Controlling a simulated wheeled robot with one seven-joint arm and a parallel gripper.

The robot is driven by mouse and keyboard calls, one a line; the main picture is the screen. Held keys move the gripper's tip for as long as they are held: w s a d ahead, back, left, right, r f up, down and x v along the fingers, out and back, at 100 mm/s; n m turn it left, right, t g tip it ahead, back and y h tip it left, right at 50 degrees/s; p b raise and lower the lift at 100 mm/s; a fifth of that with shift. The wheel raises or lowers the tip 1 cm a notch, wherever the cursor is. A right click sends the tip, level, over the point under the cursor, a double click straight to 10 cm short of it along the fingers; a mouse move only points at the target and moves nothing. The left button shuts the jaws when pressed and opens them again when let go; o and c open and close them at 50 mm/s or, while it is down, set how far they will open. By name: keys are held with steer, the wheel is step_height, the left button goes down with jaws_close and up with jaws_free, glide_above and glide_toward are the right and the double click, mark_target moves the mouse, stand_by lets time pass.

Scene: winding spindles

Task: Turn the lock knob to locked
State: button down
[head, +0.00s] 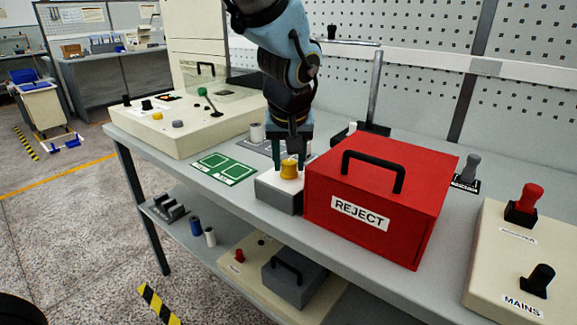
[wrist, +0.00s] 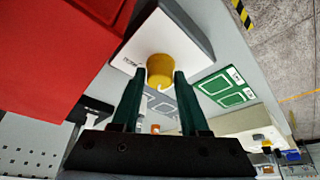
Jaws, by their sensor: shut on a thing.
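A yellow lock knob (head: 289,169) sits on top of a small white-and-grey box (head: 279,197) on the bench. My gripper (head: 291,165) points down over the box with a green finger on each side of the knob. In the wrist view the knob (wrist: 160,70) lies between the two fingertips (wrist: 160,76), and the gripper is shut on it. A small label (wrist: 130,61) is on the box's top beside the knob; its text is too small to read. A white mark shows on the knob's near edge in the wrist view.
A red REJECT box (head: 375,195) with a black handle stands close to the right of the knob's box. A green card (head: 224,168) lies to the left. A cream control panel (head: 185,120) with a green-topped lever stands further left. A cream MAINS panel (head: 515,260) is at the right.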

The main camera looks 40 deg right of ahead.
steer(key=shift+n, duration=0.6)
steer(key=shift+y+b, duration=0.3)
steer(key=shift+c, duration=2.1)
jaws_free()
steer(key=b+v, duration=0.1)
steer(key=v, duration=0.9)
steer(key=shift+s+r, duration=0.3)
steer(key=shift+a, duration=0.1)
